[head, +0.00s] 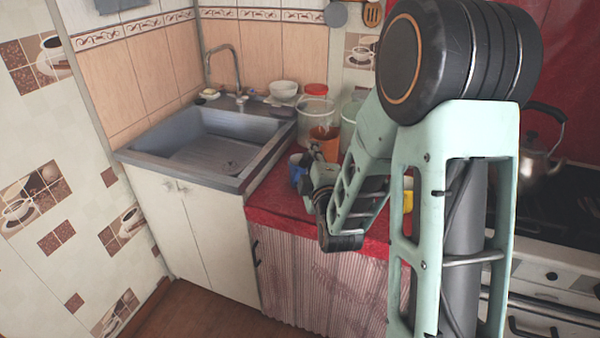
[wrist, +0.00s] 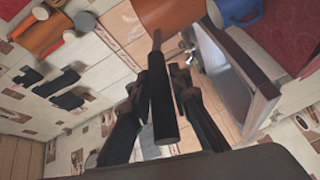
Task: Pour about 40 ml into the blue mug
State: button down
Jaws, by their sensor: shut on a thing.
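The blue mug (head: 298,168) stands near the counter's left edge, partly hidden by my gripper. It also shows at the top right of the wrist view (wrist: 236,10). My gripper (head: 316,162) is at the orange vessel (head: 326,142), just right of the mug, and appears shut on it. In the wrist view my dark fingers (wrist: 158,60) point up toward an orange surface (wrist: 165,14) beside the blue mug. The vessel looks close to upright in the head view. What is inside it and inside the mug is hidden.
The sink (head: 215,140) is on the left. A clear red-lidded jar (head: 315,106) and a white bowl (head: 284,88) stand behind. A yellow mug (head: 407,200) is right, partly behind my arm. A kettle (head: 540,160) sits on the stove. Red counter (head: 275,200) shows bare in front.

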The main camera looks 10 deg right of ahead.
aim_at(295, 170)
jog(key=j+z, duration=0.2)
jog(key=j, duration=0.25)
jog(key=k+j+z, duration=0.1)
jog(key=j+z, duration=0.15)
jog(key=j, duration=0.2)
jog(key=k+j+z, duration=0.2)
jog(key=j, duration=0.2)
jog(key=k+j+z, duration=0.1)
jog(key=j+z, duration=0.15)
jog(key=j, duration=0.15)
